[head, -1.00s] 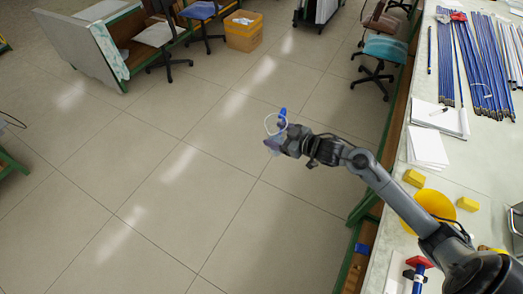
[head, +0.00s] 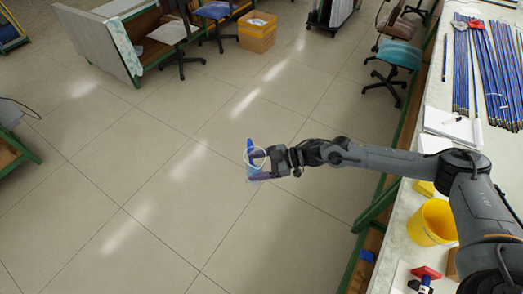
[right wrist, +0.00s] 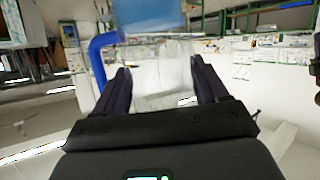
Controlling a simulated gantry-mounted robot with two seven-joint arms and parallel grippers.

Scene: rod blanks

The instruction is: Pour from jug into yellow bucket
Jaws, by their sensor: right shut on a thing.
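A clear jug (head: 252,163) with a blue handle is in my right gripper (head: 262,164), held out over the open floor left of the table in the head view. In the right wrist view the see-through jug (right wrist: 160,75) fills the space between the two dark fingers, with its blue handle (right wrist: 100,62) to the left. Its contents cannot be made out. The yellow bucket (head: 432,222) stands on the table, right of and apart from the jug, partly behind my right arm. My left gripper is not in view.
The white table (head: 407,250) runs along the right side. Blue rods (head: 490,75), papers (head: 447,122) and a yellow block (head: 424,188) lie on it. A red-topped tool (head: 425,273) is near the bucket. Chairs (head: 395,60) and a yellow box (head: 257,32) stand on the floor.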

